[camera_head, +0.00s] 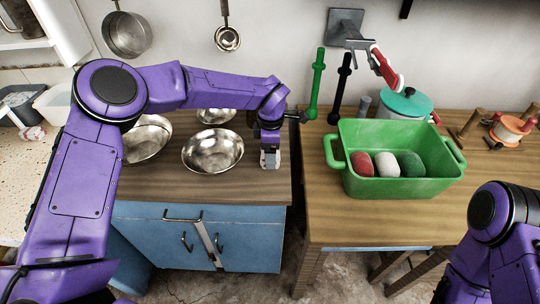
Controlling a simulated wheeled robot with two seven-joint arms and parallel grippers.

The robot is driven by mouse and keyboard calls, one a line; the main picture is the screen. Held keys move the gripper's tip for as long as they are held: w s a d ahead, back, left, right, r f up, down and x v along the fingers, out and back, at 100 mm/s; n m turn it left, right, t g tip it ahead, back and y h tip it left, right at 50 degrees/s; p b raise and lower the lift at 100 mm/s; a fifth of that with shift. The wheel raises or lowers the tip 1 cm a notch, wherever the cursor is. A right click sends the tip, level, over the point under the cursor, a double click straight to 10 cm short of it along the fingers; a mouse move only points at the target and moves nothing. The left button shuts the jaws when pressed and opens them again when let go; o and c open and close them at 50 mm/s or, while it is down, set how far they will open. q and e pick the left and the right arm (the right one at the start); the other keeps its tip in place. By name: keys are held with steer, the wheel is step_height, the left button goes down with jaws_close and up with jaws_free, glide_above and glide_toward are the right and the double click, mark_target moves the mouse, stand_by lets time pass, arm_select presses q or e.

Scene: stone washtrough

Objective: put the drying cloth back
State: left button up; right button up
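I cannot surely pick out the drying cloth. A narrow pale strip (209,243) runs down the front of the blue cabinet from its top handle (183,216); I cannot tell whether it is cloth. My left gripper (269,163) points down over the right end of the brown countertop, right of the metal bowl (213,154). No cloth shows in it, and its finger gap is too small to judge. My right arm enters at the lower right; its gripper is out of frame.
A green tub (345,185) holding red, white and green rounded items stands on the right wooden table (400,228). Green (315,85) and black (341,88) upright rods stand behind it. More metal bowls (216,116) stand on the left countertop. A gap separates both surfaces.

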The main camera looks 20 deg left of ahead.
arm_select(q)
steer(key=shift+f, duration=1.4)
steer(key=shift+s+f, duration=0.1)
steer(key=o, duration=0.9)
step_height(320, 180, up, 12)
steer(key=shift+r+b, duration=0.15)
steer(key=shift+b, duration=0.25)
